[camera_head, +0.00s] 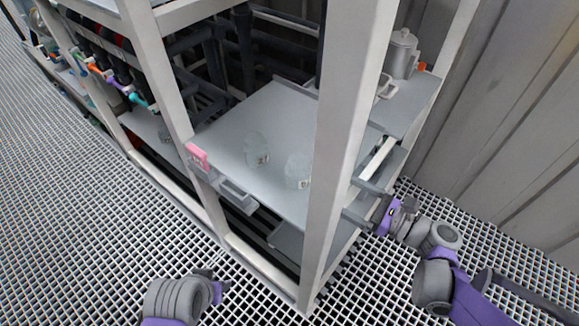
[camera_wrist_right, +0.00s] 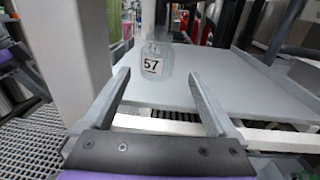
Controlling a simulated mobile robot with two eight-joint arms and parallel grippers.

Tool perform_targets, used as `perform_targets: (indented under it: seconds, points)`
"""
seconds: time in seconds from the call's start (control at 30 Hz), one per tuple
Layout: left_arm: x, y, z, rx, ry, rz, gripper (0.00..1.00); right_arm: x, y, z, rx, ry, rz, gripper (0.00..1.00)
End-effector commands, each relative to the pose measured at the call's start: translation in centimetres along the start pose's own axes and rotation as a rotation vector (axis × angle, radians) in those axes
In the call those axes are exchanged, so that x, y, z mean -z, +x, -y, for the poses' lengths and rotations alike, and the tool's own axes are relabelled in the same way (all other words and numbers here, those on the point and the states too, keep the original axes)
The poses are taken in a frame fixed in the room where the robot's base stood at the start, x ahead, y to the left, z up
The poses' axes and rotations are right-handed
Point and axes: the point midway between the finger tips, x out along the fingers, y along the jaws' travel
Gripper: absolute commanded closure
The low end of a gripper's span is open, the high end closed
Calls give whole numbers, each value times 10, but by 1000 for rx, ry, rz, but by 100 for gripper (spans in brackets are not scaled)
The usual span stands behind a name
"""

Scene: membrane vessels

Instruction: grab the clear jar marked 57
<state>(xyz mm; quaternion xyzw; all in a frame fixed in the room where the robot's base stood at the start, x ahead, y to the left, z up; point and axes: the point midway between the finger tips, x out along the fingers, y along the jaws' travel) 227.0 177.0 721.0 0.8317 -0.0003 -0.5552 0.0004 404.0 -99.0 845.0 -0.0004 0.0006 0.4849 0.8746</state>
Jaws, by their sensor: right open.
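The clear jar marked 57 (camera_wrist_right: 153,78) stands upright on a grey shelf (camera_head: 240,120), with its label facing my right gripper. In the head view this appears to be the nearer, right-hand jar (camera_head: 297,168), beside the white post; its number is too small to read there. My right gripper (camera_head: 358,202) is open and empty at the shelf's right side. In the right wrist view its fingers (camera_wrist_right: 158,88) point toward the jar, which shows between the tips, apart from them. My left gripper (camera_head: 213,281) is low over the grating, its jaws unclear.
A second clear jar (camera_head: 256,150) stands close behind, its label seemingly 27 (camera_wrist_right: 153,47). A white post (camera_head: 345,110) rises at the shelf corner, left of my right gripper in the wrist view. A pink tag (camera_head: 197,156) marks the front edge. A kettle-like vessel (camera_head: 402,55) stands at the back right.

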Motion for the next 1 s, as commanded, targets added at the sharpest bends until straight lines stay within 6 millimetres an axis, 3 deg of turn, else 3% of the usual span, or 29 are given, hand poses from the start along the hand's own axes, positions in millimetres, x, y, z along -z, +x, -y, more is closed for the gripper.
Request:
perform_targets:
  seconds: [0.3,0.57,0.8,1.0]
  points:
    - [-2,7,0,0,0,3,55,0,52,-1,-5,1,1,7]
    - [-3,10,0,0,0,3,55,-1,73,-2,-3,1,1,7]
    - [-5,16,0,0,0,6,55,-3,108,-5,-5,1,1,7]
    - [-5,17,0,0,0,6,55,-4,118,-4,-1,0,1,7]
